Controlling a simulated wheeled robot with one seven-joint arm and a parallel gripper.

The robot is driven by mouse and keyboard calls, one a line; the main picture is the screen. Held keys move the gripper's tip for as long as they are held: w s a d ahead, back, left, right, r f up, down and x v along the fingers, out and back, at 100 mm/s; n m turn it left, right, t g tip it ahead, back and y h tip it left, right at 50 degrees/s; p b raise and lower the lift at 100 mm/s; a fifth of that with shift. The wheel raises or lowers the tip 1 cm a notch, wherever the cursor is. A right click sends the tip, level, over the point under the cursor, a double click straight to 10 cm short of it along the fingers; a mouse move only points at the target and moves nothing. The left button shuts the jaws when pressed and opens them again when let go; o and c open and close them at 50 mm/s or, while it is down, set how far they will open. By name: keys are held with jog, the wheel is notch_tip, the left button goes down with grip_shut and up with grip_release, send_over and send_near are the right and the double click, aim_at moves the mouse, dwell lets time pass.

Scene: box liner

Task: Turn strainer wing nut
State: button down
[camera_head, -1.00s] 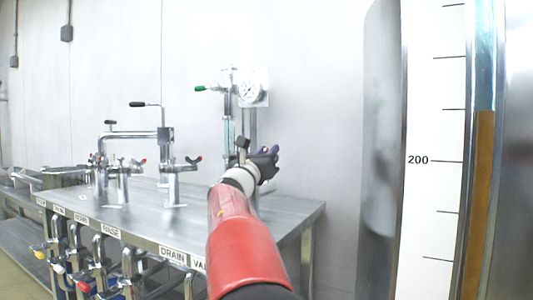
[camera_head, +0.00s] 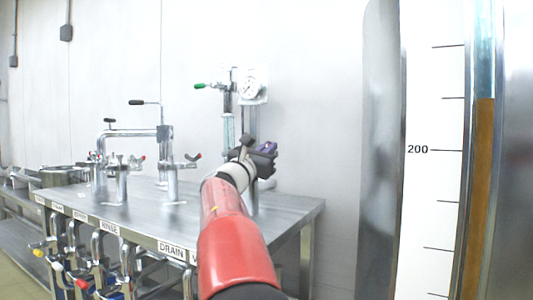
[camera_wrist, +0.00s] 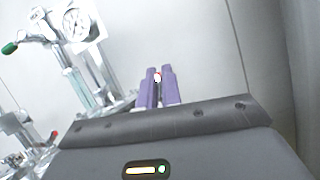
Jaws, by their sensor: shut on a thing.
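My gripper (camera_head: 268,147) is at the end of my raised red arm, in front of the gauge post at the table's right end. In the wrist view its purple fingers (camera_wrist: 160,88) are close together, with a small pale and red thing (camera_wrist: 157,76) between their tips. That thing is too small to name, and I cannot tell whether it is the strainer wing nut. The fingers and my wrist hide part of the post behind them. No strainer wing nut can be made out for certain.
The steel table (camera_head: 215,228) carries a pipe fitting with a red-tipped handle (camera_head: 192,160). A round gauge (camera_head: 250,88) and a green-tipped lever (camera_head: 203,86) stand behind my gripper. A tall scale marked 200 (camera_head: 433,150) is at the right.

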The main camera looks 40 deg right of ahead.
jog(key=m+g, duration=0.1)
jog(key=m, duration=0.1)
jog(key=m+g, duration=0.1)
jog(key=m, duration=0.2)
jog(key=shift+s+f+g, duration=0.1)
jog(key=shift+s+g, duration=0.1)
jog(key=shift+g, duration=0.2)
jog(key=shift+s+d+f+m+g+y+p, duration=0.25)
jog(key=shift+m+g+y, duration=0.4)
jog(key=shift+m, duration=1.7)
jog(key=shift+s+a+f+m+g+y+p, duration=0.1)
jog(key=shift+f+m+g+y+p, duration=0.45)
jog(key=shift+m, duration=1.75)
jog(key=shift+s+d+m+g+y+p, duration=0.3)
jog(key=shift+m+g, duration=0.6)
jog(key=shift+m, duration=1.45)
jog(key=shift+w+a, duration=0.15)
jog(key=c, duration=1.6)
grip_release()
